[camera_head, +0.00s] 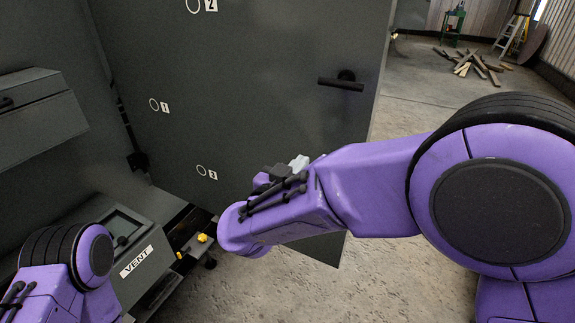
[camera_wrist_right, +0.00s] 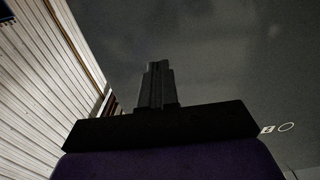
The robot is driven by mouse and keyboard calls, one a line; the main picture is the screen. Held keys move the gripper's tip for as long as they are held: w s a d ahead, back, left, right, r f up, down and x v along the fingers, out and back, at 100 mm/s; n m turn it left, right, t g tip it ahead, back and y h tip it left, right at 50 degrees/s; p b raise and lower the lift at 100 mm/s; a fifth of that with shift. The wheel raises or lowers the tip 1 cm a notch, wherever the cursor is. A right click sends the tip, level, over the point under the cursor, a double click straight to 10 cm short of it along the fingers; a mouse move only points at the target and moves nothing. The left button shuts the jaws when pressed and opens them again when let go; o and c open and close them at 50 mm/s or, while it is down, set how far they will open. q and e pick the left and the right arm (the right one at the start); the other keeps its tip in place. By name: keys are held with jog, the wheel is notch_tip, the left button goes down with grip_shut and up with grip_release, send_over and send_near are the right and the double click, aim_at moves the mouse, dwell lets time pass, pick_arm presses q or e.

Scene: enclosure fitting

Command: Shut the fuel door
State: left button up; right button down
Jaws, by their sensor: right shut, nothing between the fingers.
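A large dark grey door (camera_head: 260,90), which looks like the fuel door, stands open from the enclosure at the left. It carries the marks 1, 2 and 3 and a black lever handle (camera_head: 343,82) near its right edge. The door also shows as a dark surface in the right wrist view (camera_wrist_right: 220,60). My right gripper (camera_head: 280,172) is in front of the door's lower part, partly hidden by my wrist. In the right wrist view its fingers (camera_wrist_right: 157,68) are together and empty, pointing toward the door; contact cannot be told. My left gripper is out of view.
A grey box labelled VENT (camera_head: 138,260) stands at the lower left, with small yellow parts (camera_head: 202,238) beside it. A grey housing (camera_head: 38,115) juts out at the left.

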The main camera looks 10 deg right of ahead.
aim_at(317, 146)
jog(key=p+x, duration=0.1)
jog(key=x, duration=0.5)
jog(key=shift+s+p, duration=0.1)
jog(key=shift+p, duration=0.25)
jog(key=shift+w+d, duration=0.15)
jog(key=shift+w, duration=0.05)
